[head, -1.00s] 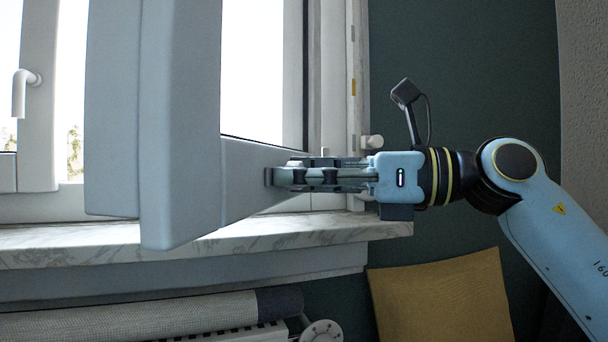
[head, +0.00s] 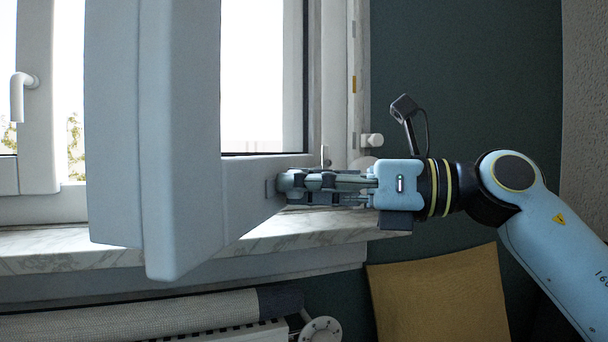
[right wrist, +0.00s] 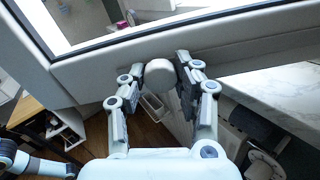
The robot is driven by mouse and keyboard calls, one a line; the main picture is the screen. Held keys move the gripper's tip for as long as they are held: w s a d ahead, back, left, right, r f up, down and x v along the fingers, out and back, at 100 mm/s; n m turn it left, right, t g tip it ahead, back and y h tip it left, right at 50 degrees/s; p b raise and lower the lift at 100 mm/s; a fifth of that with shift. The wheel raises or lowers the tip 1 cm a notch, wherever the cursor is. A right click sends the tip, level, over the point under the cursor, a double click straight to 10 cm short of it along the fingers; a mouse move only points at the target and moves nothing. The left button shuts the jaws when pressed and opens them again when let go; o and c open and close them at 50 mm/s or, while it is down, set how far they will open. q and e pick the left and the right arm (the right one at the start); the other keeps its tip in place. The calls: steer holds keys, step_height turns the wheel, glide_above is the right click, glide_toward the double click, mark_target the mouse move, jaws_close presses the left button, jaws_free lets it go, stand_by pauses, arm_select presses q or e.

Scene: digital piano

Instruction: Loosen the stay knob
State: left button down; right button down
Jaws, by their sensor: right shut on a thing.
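The stay knob (right wrist: 160,74) is a pale round knob at the lower edge of the open window sash (head: 185,150). In the right wrist view it sits between the two fingers of my right gripper (right wrist: 156,78), which is shut on it. In the head view my right gripper (head: 284,187) reaches in from the right against the sash's lower rail, and its fingers hide the knob.
A marble windowsill (head: 60,245) runs below the sash. Under it are a radiator with a round valve (head: 321,330) and a rolled cloth (head: 150,315). A white window handle (head: 20,95) is at far left.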

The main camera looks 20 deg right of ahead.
steer(key=c, duration=0.9)
jaws_free()
steer(key=shift+c, duration=0.2)
steer(key=shift+d, duration=0.1)
steer(key=v, duration=0.7)
steer(key=shift+d, duration=0.15)
